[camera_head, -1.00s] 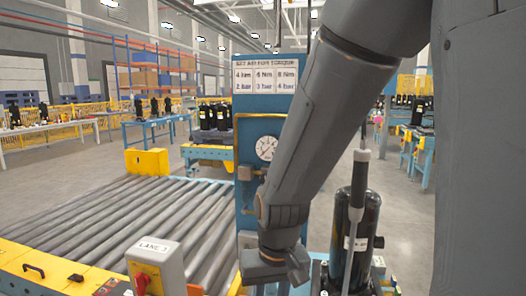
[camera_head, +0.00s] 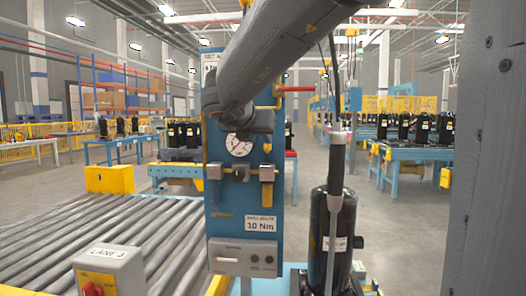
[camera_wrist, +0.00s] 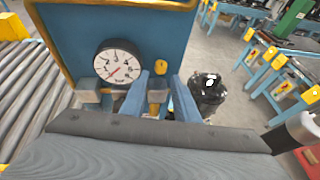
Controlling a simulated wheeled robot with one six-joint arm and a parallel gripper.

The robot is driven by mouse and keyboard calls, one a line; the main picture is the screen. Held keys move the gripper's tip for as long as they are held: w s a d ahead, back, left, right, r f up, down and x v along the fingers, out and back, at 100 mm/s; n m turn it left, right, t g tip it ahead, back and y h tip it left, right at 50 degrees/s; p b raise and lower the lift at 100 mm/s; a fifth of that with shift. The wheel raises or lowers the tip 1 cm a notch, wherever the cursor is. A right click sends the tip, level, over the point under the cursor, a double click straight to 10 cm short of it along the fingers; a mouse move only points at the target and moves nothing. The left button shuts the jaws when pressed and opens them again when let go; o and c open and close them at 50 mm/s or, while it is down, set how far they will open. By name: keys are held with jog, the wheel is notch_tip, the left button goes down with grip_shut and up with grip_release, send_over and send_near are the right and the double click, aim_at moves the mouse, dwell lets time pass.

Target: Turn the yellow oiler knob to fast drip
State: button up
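The small yellow knob (camera_head: 267,148) sits on the blue panel, right of the round gauge (camera_head: 238,145) and above a metal fitting (camera_head: 267,173). In the wrist view the yellow knob (camera_wrist: 157,96) shows between the two blue fingers of my gripper (camera_wrist: 160,80), with gaps on both sides. My gripper is open and empty, pointed at the panel. I cannot tell how far the fingertips are from the knob. In the head view my gripper (camera_head: 245,120) is in front of the upper panel, just above the gauge, with its fingers mostly hidden.
A black compressor (camera_head: 332,240) with a hanging tool (camera_head: 338,165) stands right of the panel. A roller conveyor (camera_head: 95,235) and the LANE 3 switch box (camera_head: 108,272) are at left. A red handle (camera_head: 293,89) juts out at the panel's upper right.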

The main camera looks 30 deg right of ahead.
aim_at(269, 145)
jog(key=x, duration=0.7)
jog(key=shift+w+d+f, duration=0.15)
jog(key=shift+d+f, duration=0.1)
jog(key=shift+d, duration=0.05)
grip_shut()
jog(key=n+y, duration=0.1)
jog(key=n+t+y, duration=0.1)
jog(key=d+n+t+y, duration=0.1)
jog(key=shift+s+y, duration=0.3)
jog(key=shift+d+n+t+y, duration=0.15)
jog(key=shift+n+t+y, duration=0.15)
jog(key=shift+n+y, duration=0.8)
jog(key=shift+d+n+t+y, duration=0.1)
jog(key=shift+n+t+y, duration=0.2)
jog(key=shift+n+y, duration=0.75)
jog(key=shift+y, duration=0.25)
